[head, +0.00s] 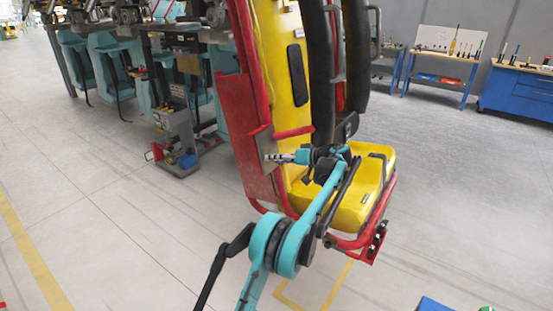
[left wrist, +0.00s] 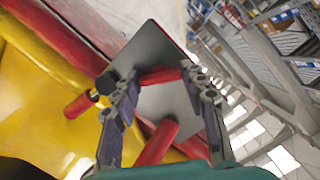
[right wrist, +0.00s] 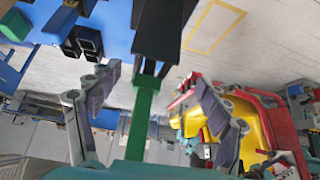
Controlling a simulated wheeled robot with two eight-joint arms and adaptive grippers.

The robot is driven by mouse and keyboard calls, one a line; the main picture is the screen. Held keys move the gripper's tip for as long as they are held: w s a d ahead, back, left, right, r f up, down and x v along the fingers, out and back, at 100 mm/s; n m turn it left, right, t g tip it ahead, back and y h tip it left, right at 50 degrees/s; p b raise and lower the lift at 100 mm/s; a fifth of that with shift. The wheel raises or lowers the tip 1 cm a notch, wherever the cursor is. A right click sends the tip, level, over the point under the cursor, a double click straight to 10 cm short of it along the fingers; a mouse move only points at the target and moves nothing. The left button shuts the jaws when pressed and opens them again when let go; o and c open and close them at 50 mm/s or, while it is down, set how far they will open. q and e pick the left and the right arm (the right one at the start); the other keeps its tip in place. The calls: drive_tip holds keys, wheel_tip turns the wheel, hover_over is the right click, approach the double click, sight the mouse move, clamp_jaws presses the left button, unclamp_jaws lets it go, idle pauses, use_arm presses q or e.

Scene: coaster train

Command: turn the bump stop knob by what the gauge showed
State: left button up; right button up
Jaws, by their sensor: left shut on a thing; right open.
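My left gripper (head: 283,157) reaches in front of the red side panel (head: 238,125) of the yellow coaster seat (head: 352,205). In the left wrist view its two fingers (left wrist: 158,88) stand either side of a red bar (left wrist: 160,76), in front of a grey plate (left wrist: 165,105). It is shut on this bar, though the contact is hard to see. A dark piece with a red end (left wrist: 78,107) shows by the left finger. I cannot tell which part is the bump stop knob, and no gauge reading is legible. My right gripper (right wrist: 145,98) is open, with a green bar (right wrist: 140,125) between its fingers.
Teal coaster seats (head: 108,65) stand at the back left. A small equipment stand (head: 180,130) is on the floor. Workbenches with tools (head: 440,65) line the back right. A blue surface (head: 432,304) shows at the bottom right.

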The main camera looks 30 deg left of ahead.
use_arm(q)
drive_tip(key=shift+s+f+m+t+y+p, duration=0.15)
drive_tip(key=shift+m+y+p, duration=0.3)
drive_tip(key=shift+m, duration=4)
drive_tip(key=shift+w+r+m+t+y+p, duration=0.1)
drive_tip(key=shift+m+y+p, duration=0.35)
drive_tip(key=shift+m, duration=4.05)
drive_tip(key=shift+s+f+m+t+y+p, duration=0.15)
drive_tip(key=shift+m+y, duration=0.45)
drive_tip(key=shift+m, duration=3.85)
drive_tip(key=shift+w+r+m, duration=0.1)
drive_tip(key=shift+m, duration=0.2)
